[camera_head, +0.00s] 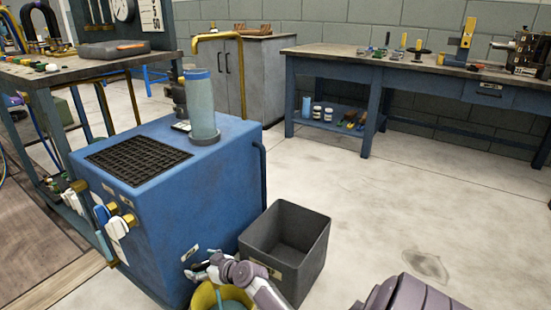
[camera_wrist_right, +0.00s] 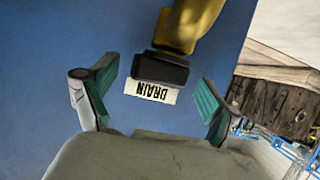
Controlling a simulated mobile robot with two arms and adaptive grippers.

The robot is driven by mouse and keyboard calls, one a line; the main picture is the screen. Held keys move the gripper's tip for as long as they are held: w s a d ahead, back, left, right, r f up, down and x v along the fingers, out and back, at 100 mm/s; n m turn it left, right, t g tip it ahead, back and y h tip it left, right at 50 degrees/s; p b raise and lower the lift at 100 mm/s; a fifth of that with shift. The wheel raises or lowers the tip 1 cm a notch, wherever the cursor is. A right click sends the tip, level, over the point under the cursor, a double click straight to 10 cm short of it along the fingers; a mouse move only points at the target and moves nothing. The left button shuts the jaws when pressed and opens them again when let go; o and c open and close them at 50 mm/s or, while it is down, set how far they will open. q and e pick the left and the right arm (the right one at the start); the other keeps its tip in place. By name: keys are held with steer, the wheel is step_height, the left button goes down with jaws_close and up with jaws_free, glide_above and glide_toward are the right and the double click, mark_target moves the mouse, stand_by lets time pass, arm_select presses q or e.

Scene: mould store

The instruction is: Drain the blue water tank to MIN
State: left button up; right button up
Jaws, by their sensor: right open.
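The blue water tank (camera_head: 190,215) stands at centre left in the head view, with a black grate (camera_head: 138,159) and a blue-capped clear cylinder (camera_head: 203,112) on top. No MIN mark is readable. In the right wrist view, a DRAIN label (camera_wrist_right: 151,91) appears upside down on its blue wall, beside a black fitting (camera_wrist_right: 160,69) on a brass-yellow part (camera_wrist_right: 188,25). My right gripper (camera_head: 202,265) is low at the tank's front. In its wrist view the gripper (camera_wrist_right: 155,82) is open, green pads either side of the black fitting and label; contact cannot be told. My left gripper is out of view.
A yellow bucket (camera_head: 203,298) sits below my right gripper, partly cut off. An open dark grey bin (camera_head: 312,260) stands just right of the tank. Workbenches with tools (camera_head: 375,64) line the back. The floor at right is clear.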

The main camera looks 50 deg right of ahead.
steer(key=a+p+v, duration=0.1)
steer(key=p+v, duration=0.5)
steer(key=v, duration=0.8)
steer(key=s+a+f+g+p, duration=0.2)
steer(key=s+g+p, duration=0.1)
steer(key=s+p, duration=0.4)
steer(key=s+a+f+g+p, duration=0.2)
steer(key=s+a+f+p, duration=0.1)
steer(key=s+p, duration=0.4)
steer(key=s+a+f+g+h+p, duration=0.1)
steer(key=s+a+f+g+p, duration=0.1)
steer(key=s+p, duration=0.5)
steer(key=shift+s+a+f+m+g+p, duration=0.15)
steer(key=shift+a+f+m+g+p, duration=0.15)
steer(key=shift+a+g+p, duration=0.35)
steer(key=shift+d, duration=0.15)
stand_by(3.7)
